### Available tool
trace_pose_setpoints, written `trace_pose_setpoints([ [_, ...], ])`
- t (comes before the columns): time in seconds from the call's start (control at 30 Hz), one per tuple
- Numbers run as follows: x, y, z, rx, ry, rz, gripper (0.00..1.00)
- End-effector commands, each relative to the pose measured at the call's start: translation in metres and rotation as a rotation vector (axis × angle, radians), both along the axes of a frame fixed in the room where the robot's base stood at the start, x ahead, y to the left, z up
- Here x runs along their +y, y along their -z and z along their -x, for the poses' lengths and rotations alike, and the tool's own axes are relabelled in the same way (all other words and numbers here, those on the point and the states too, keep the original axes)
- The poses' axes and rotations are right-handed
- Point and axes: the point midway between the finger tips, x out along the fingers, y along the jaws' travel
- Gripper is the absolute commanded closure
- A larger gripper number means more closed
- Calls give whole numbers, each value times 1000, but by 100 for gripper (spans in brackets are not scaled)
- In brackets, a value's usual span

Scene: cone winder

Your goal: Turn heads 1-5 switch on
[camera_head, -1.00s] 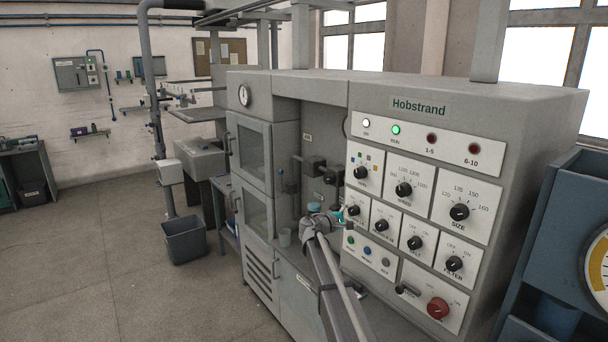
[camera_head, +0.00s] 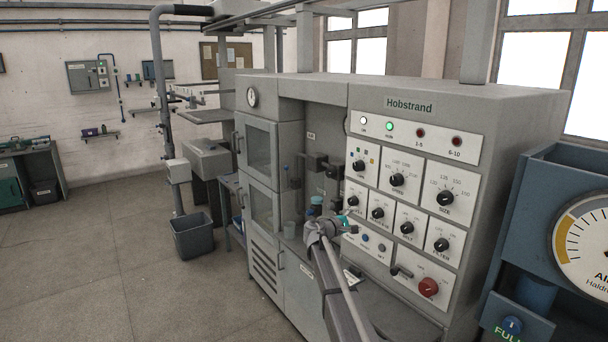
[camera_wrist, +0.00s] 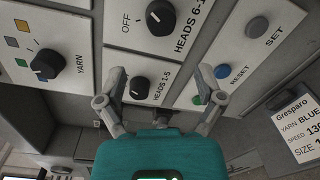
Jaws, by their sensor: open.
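The heads 1-5 switch is a black round knob (camera_wrist: 140,88) on a white plate in the wrist view, with its label beside it. My gripper (camera_wrist: 163,84) is open and empty, one finger on each side of that plate; the knob lies between them, closer to the left finger. I cannot tell if a finger touches it or where its pointer stands. In the head view my gripper (camera_head: 343,222) is at the lower left of the Hobstrand panel, by the heads 1-5 knob (camera_head: 353,200). The 1-5 lamp (camera_head: 420,132) is dark red and unlit.
The heads 6-10 knob (camera_wrist: 160,17) and yarn knob (camera_wrist: 45,65) are close by. Green (camera_wrist: 197,99), blue reset (camera_wrist: 222,71) and grey set (camera_wrist: 257,26) buttons sit near the right finger. A red knob (camera_head: 428,287) is lower right. A blue cabinet (camera_head: 535,205) stands right.

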Motion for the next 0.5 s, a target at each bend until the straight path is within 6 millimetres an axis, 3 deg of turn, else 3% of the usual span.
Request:
trace_pose_setpoints([
  [0.13,1,0,1,0,0,-2,13],
  [0.5,-16,24,38,-2,50,-137,13],
])
